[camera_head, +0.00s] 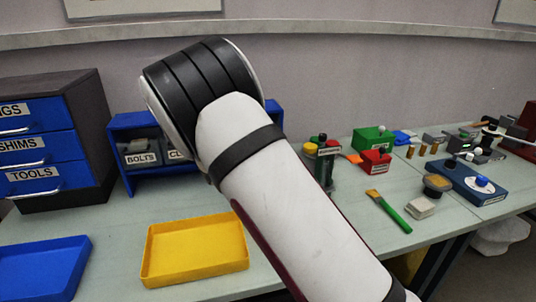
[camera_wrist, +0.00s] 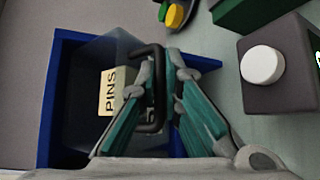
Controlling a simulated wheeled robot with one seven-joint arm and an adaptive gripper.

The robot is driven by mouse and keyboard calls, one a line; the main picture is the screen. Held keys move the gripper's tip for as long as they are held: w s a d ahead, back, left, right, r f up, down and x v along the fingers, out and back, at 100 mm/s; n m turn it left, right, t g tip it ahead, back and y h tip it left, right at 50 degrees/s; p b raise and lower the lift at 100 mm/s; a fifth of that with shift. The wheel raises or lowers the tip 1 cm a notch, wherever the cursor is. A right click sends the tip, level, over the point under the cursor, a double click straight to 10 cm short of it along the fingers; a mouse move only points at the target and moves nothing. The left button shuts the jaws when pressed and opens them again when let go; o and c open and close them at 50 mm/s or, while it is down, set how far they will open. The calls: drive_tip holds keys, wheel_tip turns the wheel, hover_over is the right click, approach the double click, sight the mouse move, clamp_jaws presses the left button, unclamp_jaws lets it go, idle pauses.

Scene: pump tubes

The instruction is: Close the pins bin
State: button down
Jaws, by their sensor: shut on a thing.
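The pins bin (camera_wrist: 87,75) is a dark, smoky container with a cream "PINS" label (camera_wrist: 107,93) and a black bar handle (camera_wrist: 157,62). It sits within a blue rack (camera_wrist: 50,105) in the wrist view. My gripper (camera_wrist: 162,78) has its teal fingers on either side of the handle and is shut on it. How far the bin stands out of the rack is hard to tell. In the head view, the blue rack (camera_head: 128,122) shows in part, but my arm hides the pins bin and my gripper.
A bolts bin (camera_head: 140,155) sits in the rack's left part. A labelled drawer cabinet (camera_head: 92,120) stands to the left. A yellow tray (camera_head: 195,248) and a blue tray (camera_head: 40,268) lie in front. A dark block with a white button (camera_wrist: 262,65) is right of my gripper.

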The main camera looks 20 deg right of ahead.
drive_tip(key=shift+n+g+y, duration=0.3)
drive_tip(key=shift+n+g, duration=0.3)
drive_tip(key=shift+g, duration=0.2)
drive_tip(key=shift+w+r+b, duration=0.65)
drive_tip(key=shift+w+r, duration=0.9)
drive_tip(key=shift+r, duration=0.15)
drive_tip(key=shift+w+r, duration=0.2)
drive_tip(key=c, duration=2)
unclamp_jaws()
drive_tip(key=shift+a, duration=0.1)
drive_tip(key=v, duration=1.2)
drive_tip(key=shift+f, duration=0.1)
